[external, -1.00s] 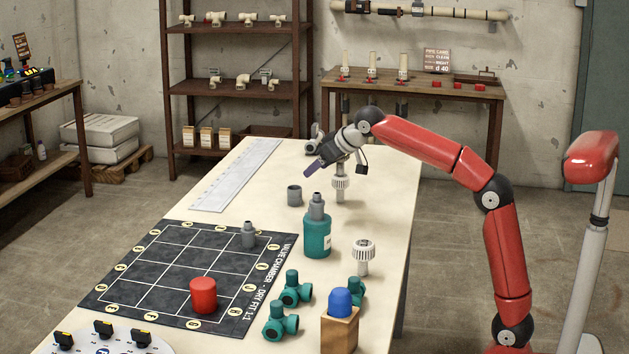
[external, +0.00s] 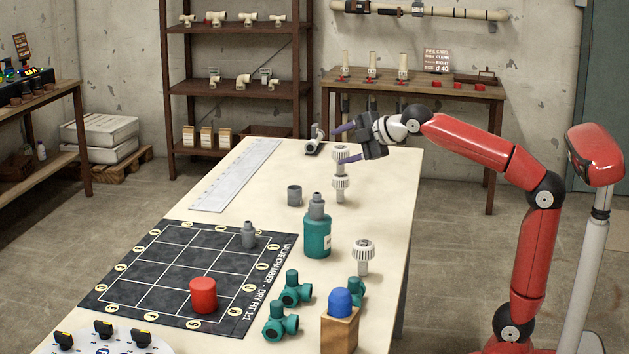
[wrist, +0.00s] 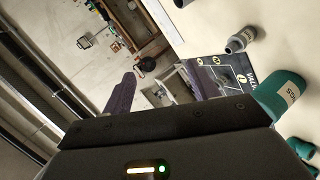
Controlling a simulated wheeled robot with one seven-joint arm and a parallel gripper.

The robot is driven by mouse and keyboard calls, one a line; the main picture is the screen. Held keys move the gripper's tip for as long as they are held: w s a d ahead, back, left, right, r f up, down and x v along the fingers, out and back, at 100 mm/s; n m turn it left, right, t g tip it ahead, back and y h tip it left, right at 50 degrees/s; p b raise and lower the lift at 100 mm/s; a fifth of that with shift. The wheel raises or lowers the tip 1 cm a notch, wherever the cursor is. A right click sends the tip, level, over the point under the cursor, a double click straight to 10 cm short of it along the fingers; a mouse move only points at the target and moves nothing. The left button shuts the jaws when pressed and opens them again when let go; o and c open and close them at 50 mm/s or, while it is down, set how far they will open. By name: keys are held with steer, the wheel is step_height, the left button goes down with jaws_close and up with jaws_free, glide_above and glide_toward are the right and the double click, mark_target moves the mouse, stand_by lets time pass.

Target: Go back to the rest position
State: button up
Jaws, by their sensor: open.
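My gripper (external: 347,146) is open and empty in the external view, raised over the far right part of the workbench (external: 225,215). Its two purple-grey fingers point left, apart from each other. A white ribbed fitting (external: 340,184) stands on the bench just below and left of it in the picture. In the wrist view one finger (wrist: 120,95) shows, with nothing held against it; the other finger cannot be made out.
A teal bottle (external: 317,234), a grey collar (external: 294,195), another white fitting (external: 363,255) and teal valves (external: 295,290) stand on the bench. A black grid mat (external: 150,262) holds a red cylinder (external: 203,294) and a grey piece (external: 248,236). A side table (external: 440,82) stands behind.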

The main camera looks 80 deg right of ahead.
steer(key=s+a+f+m+g+y+p, duration=0.1)
steer(key=s+a+f+m+g, duration=0.2)
steer(key=s+f, duration=0.9)
steer(key=s+a+f+g+y+p, duration=0.15)
steer(key=s+f+g, duration=0.35)
steer(key=s+f, duration=0.7)
steer(key=s+a+f+m+t+y+b, duration=0.1)
steer(key=a+f+m+b, duration=0.3)
steer(key=f+m, duration=0.4)
steer(key=shift+s+a+f, duration=0.55)
steer(key=shift+a+f, duration=0.15)
steer(key=shift+a, duration=0.2)
